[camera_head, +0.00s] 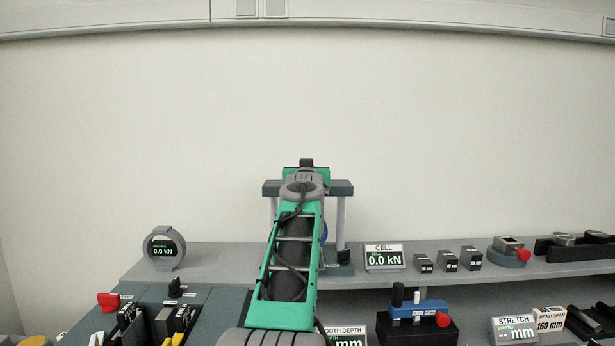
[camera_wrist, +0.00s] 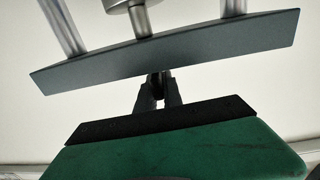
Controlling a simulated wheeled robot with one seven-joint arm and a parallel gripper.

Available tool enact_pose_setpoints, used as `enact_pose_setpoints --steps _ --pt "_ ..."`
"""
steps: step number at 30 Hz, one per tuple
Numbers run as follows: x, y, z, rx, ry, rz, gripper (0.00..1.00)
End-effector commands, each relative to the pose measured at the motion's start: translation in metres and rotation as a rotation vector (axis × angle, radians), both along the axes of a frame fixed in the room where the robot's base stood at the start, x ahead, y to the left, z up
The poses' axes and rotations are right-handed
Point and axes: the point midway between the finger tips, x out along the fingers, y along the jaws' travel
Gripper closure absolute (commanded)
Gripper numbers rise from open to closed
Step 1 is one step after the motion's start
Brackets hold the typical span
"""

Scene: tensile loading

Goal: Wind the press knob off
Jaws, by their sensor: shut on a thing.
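The press stands on the back shelf, mostly hidden behind my arm in the head view. Its dark crosshead (camera_head: 342,188) and a pale column (camera_head: 341,218) show at the right of the arm. In the wrist view the crosshead (camera_wrist: 200,46) crosses the picture at a slant, with metal columns and a central rod (camera_wrist: 141,22) on its far side. My gripper (camera_wrist: 160,78) is shut at the crosshead's near edge, around the middle. The fingers close on the press knob, which is almost wholly hidden between them. I cannot tell whether it is still threaded in.
A round gauge (camera_head: 164,248) stands left on the shelf. Right of the press are a CELL display (camera_head: 384,257), several small dark blocks and a round fixture with a red knob (camera_head: 523,254). A blue tool (camera_head: 418,309) sits on the lower bench. The wall above is clear.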

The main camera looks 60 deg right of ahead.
Motion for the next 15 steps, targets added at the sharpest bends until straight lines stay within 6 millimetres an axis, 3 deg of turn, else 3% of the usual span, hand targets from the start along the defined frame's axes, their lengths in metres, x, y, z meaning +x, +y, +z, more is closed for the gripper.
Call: enact_pose_setpoints --steps 15 --pt "0.0006 -0.0002 0.0007 -0.002 -0.001 0.047 1.00"
